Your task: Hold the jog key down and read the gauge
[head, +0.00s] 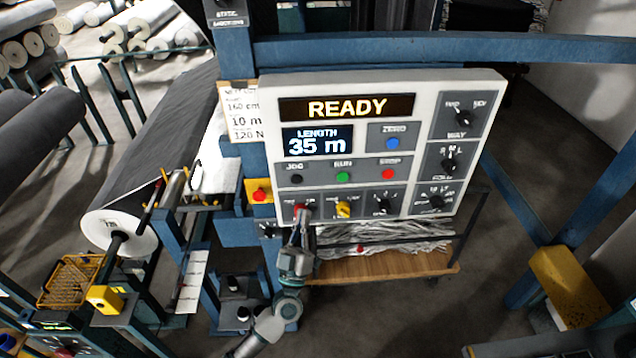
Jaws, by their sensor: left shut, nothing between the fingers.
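The control panel (412,152) is light grey and faces me. Its JOG key (296,179) is a dark round button at the left of the JOG, RUN and STOP row. A lit display (347,108) reads READY. Below it the length display (318,141) reads LENGTH 35 m; no dial gauge can be made out clearly. My left gripper (301,216) is shut and empty. Its tips are at the panel's lower left, below the JOG key and apart from it, in front of a red knob (302,207). Whether they touch the knob cannot be told. My right gripper is not in view.
The green RUN button (343,177) and red STOP button (388,174) sit right of JOG. A yellow knob (344,209) is close to my gripper. A red button on a yellow box (260,195) is left of the panel. A big grey roll (165,145) lies further left.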

